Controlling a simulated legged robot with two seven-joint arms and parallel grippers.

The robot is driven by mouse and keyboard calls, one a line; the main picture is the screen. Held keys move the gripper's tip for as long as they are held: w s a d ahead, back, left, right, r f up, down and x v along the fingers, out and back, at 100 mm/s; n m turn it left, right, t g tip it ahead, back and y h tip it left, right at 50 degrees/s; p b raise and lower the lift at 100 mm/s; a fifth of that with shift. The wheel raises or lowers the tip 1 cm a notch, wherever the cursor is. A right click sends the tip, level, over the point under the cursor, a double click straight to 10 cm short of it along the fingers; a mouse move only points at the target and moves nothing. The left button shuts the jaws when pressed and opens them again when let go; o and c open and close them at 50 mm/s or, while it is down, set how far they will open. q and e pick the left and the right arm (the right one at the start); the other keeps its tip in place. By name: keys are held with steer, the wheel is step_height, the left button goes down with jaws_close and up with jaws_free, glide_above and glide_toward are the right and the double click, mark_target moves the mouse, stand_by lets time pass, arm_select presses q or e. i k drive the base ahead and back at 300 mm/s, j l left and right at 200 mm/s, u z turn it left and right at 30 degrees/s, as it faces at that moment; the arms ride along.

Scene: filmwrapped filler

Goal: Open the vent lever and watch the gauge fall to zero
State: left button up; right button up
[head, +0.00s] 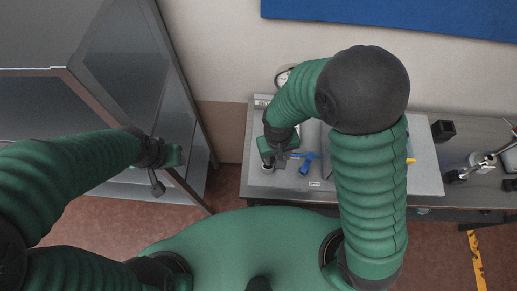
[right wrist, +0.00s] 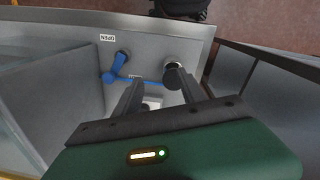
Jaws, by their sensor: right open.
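The blue vent lever (head: 305,168) sits on the grey panel of the bench unit, just right of my right gripper (head: 272,162). In the right wrist view the blue lever (right wrist: 113,72) has a thick handle and a thin blue bar running toward the fingers. An OPEN label (right wrist: 107,38) is beside it. My right gripper (right wrist: 155,82) is open, its fingers apart over the panel beside the lever; contact with the bar cannot be told. The round gauge (head: 282,78) is partly hidden behind my right arm; its reading is unclear. My left gripper (head: 170,157) is away from the bench, jaws unclear.
A round dark-topped fitting (right wrist: 174,66) stands by one right fingertip. A grey glass-sided cabinet (head: 125,75) stands at left near my left arm. A black block (head: 442,130) and a jointed stand (head: 478,168) are on the bench at right.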

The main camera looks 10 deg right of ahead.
mark_target(310, 156)
steer(key=k+l+u, duration=0.2)
steer(key=u, duration=0.15)
steer(key=k+l+u, duration=0.35)
steer(key=i, duration=0.1)
